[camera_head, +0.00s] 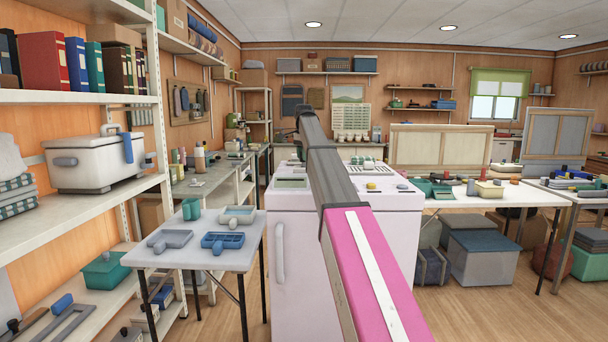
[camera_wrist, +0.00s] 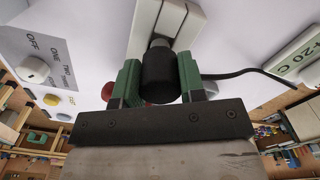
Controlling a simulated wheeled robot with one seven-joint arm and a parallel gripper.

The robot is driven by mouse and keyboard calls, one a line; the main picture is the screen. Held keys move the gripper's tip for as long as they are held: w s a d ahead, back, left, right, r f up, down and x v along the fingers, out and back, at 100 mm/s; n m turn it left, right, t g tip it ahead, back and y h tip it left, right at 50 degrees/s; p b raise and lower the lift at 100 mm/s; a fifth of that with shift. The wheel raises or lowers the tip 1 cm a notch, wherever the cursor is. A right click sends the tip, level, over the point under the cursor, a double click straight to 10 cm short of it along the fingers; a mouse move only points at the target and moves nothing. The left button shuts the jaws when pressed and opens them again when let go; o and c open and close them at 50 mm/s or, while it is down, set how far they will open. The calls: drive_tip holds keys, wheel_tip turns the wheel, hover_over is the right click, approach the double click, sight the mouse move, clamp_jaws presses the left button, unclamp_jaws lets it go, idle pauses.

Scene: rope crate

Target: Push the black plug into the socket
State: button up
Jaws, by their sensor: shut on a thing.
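In the wrist view my gripper (camera_wrist: 160,82) is shut on the black plug (camera_wrist: 160,77), with one green finger on each side of it. The plug's narrower dark grey end points at the white socket block (camera_wrist: 183,33), which has a green face (camera_wrist: 170,18). That end overlaps the block's near edge in the picture; I cannot tell whether it touches or has entered. A black cable (camera_wrist: 235,74) runs off to the right from behind the right finger. In the head view my arm reaches over the white appliance, and the plug and socket cannot be made out.
Around the socket are a label panel (camera_wrist: 38,45) with a white knob (camera_wrist: 35,69), a red knob (camera_wrist: 108,91) and a "+20 C" display (camera_wrist: 297,56). In the head view a small table (camera_head: 190,256) stands left of the white appliance (camera_head: 296,250), and shelves line the left wall.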

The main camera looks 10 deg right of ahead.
drive_tip(key=shift+f, duration=1.15)
idle(1.1)
drive_tip(key=o, duration=1.1)
drive_tip(key=shift+r, duration=0.1)
wheel_tip(320, 180, up, 10)
drive_tip(key=shift+r, duration=0.35)
